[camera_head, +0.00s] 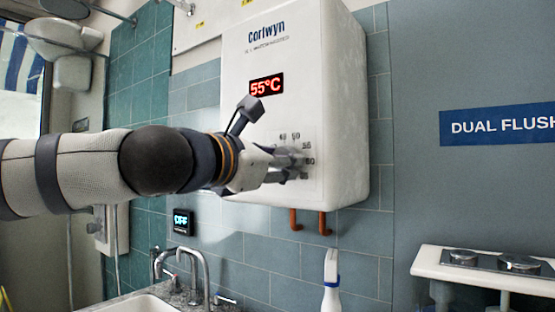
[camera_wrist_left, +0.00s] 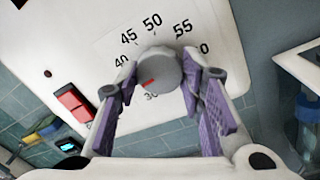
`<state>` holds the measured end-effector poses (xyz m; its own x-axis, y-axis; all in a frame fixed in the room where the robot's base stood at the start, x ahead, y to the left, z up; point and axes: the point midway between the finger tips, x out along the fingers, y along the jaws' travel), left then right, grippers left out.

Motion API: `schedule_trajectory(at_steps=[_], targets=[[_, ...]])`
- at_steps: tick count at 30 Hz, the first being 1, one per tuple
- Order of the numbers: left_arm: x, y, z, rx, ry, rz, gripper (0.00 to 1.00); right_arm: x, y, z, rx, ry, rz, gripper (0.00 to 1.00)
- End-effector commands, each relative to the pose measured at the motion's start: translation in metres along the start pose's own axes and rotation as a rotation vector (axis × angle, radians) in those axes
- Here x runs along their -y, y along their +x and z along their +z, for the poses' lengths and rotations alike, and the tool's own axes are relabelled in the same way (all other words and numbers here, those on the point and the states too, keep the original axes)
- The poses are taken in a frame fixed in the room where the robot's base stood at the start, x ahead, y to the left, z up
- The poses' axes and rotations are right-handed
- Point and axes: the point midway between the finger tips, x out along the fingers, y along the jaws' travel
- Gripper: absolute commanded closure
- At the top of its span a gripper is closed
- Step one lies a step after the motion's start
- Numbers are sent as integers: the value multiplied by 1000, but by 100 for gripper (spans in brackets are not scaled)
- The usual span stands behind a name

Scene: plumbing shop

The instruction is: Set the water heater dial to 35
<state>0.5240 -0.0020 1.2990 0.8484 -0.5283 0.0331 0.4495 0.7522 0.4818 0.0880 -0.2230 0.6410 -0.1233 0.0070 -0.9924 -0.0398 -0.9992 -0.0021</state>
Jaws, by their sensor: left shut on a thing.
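The white water heater (camera_head: 345,100) hangs on the tiled wall, and its red display (camera_head: 266,86) reads 55°C. The round grey dial (camera_wrist_left: 160,70) is seen in the left wrist view, with a red mark pointing to the lower left, between the 30 and 40 labels. The 35 label cannot be made out there. My left gripper (camera_wrist_left: 155,82) is shut on the dial, one finger on each side. In the head view the left gripper (camera_head: 292,168) is at the number scale (camera_head: 308,145) and hides the dial. My right gripper is not in view.
Two copper pipes (camera_head: 323,223) come out below the heater. A sink tap (camera_head: 190,268) and a white bottle (camera_head: 331,285) stand lower down. A small panel (camera_head: 183,222) reads OFF. A white shelf (camera_head: 485,265) is at the right.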

Motion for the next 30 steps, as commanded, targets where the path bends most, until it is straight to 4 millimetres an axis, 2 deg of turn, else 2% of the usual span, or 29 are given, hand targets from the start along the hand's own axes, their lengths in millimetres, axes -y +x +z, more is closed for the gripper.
schedule_trajectory(at_steps=[8,9,11,12,22,26,30], targets=[[0,0,0,0,0,-1,92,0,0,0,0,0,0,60],[0,0,0,0,0,-1,60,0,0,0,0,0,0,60],[0,0,0,0,0,-1,47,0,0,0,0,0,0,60],[0,0,0,0,0,-1,44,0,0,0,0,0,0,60],[0,-5,0,1,1,0,44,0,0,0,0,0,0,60],[-1,-34,1,2,2,1,44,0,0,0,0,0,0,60],[-1,-73,1,3,2,2,44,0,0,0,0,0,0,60]])
